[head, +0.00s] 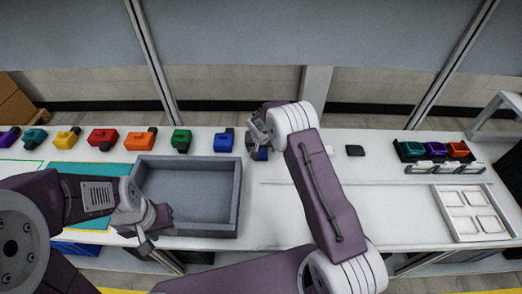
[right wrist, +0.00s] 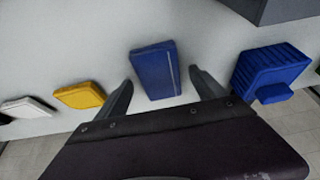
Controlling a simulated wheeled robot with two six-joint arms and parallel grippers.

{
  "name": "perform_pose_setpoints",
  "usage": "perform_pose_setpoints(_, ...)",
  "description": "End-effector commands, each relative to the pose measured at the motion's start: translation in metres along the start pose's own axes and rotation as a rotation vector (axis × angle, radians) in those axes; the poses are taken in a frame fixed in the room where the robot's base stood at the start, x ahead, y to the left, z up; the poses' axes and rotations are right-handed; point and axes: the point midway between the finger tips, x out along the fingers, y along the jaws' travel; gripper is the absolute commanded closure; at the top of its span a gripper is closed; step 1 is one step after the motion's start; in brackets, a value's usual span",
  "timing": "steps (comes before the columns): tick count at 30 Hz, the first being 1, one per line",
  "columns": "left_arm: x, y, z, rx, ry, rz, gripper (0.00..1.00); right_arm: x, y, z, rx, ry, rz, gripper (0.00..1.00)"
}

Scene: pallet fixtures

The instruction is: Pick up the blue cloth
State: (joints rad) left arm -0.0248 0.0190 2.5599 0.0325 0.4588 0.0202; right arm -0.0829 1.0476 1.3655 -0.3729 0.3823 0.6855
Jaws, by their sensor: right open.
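The blue cloth (right wrist: 155,72) is a folded dark blue rectangle with a pale line near one edge, lying on the white table. In the right wrist view it lies between the two spread fingers of my right gripper (right wrist: 163,85), with gaps at both sides. In the head view my right gripper (head: 258,143) is over it, and only a bit of the cloth (head: 263,155) shows. My right gripper is open and empty. My left gripper (head: 150,232) is over the table's front edge, near the grey tray; its opening is unclear.
A blue block (right wrist: 268,72) stands beside the cloth, with more coloured blocks in a row leftward in the head view. A yellow cloth (right wrist: 80,95) lies on the other side. The grey tray (head: 238,195) is in front. White trays (head: 443,210) stand at right.

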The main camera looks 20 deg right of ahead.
Motion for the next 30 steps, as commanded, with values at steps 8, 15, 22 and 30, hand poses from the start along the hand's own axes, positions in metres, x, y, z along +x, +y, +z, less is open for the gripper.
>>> perform_pose_setpoints(8,0.0022,-0.0001,0.0003,0.0,0.0,0.0,0.64,0.0012,-0.0001,0.0009,0.0,-0.001,0.0,0.2)
perform_pose_setpoints(15,0.006,-0.0001,0.0007,0.0,0.0,0.0,0.64,0.0033,-0.0001,0.0019,0.0,-0.001,0.0,0.2)
perform_pose_setpoints(22,0.0066,-0.0002,0.0007,0.0,0.0,0.0,0.64,0.0034,0.0,0.0021,0.0,-0.001,0.0,0.5)
perform_pose_setpoints(30,0.0066,-0.0001,0.0007,0.0,0.0,0.0,0.64,0.0033,-0.0001,0.0019,0.0,-0.001,0.0,0.86)
